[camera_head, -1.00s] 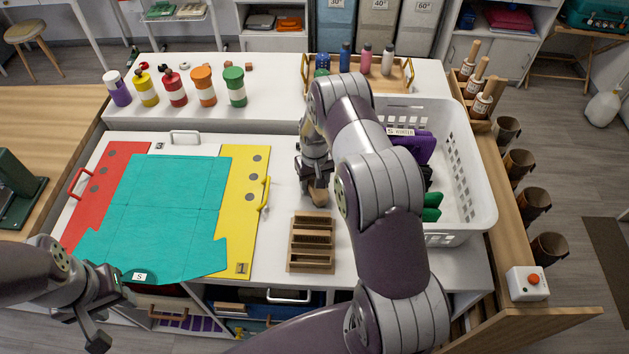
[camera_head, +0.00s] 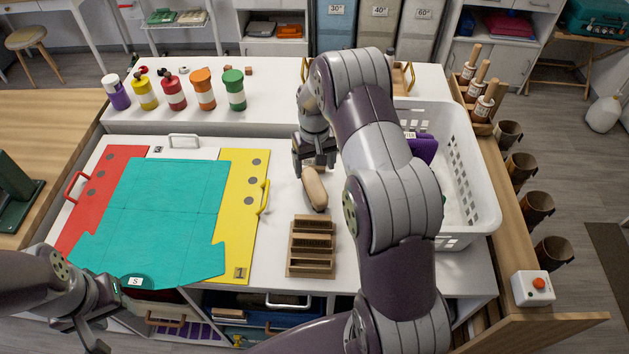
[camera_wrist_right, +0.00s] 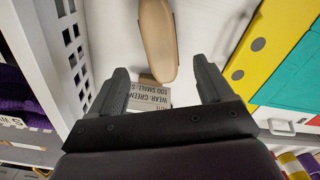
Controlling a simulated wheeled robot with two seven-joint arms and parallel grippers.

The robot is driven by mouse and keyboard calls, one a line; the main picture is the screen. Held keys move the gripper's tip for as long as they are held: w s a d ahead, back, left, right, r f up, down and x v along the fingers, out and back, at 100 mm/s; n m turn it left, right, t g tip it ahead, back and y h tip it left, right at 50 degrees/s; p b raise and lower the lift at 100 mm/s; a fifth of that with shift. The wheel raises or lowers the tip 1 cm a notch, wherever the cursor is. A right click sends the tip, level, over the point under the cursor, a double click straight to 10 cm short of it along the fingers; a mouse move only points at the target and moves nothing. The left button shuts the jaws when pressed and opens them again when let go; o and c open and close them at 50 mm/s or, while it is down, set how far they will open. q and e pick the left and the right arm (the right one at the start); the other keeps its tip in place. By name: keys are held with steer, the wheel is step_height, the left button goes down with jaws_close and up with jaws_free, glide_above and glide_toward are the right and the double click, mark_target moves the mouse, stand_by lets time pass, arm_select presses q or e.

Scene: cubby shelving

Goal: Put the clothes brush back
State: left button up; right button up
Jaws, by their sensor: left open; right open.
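The clothes brush (camera_head: 315,189) has a long tan wooden back. It lies on the white table, behind the slotted wooden rack (camera_head: 311,246). My right gripper (camera_head: 313,170) is open at the brush's far end. In the right wrist view the brush (camera_wrist_right: 157,40) lies mostly beyond the open fingertips (camera_wrist_right: 160,70), not gripped. Its bristles are hidden. A small printed block (camera_wrist_right: 150,95) shows between the fingers. My left gripper (camera_head: 100,325) is open at the front left, by the teal garment's edge.
A white basket (camera_head: 470,190) with purple cloth stands right of the right arm, which hides part of it. A teal folded garment (camera_head: 160,215) lies on the red and yellow folding board (camera_head: 240,215). Several coloured bottles (camera_head: 204,90) stand at the back. Table around the rack is clear.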

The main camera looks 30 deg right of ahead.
steer(key=s+a+r+n, duration=0.1)
steer(key=s+a+r, duration=0.6)
steer(key=r, duration=0.1)
steer(key=s+a+r, duration=0.1)
steer(key=s+a, duration=0.1)
steer(key=s, duration=0.4)
steer(key=s+a+r+n+t, duration=0.1)
steer(key=s+a, duration=0.2)
steer(key=s, duration=0.4)
steer(key=shift+s+r, duration=0.15)
steer(key=shift+r, duration=0.15)
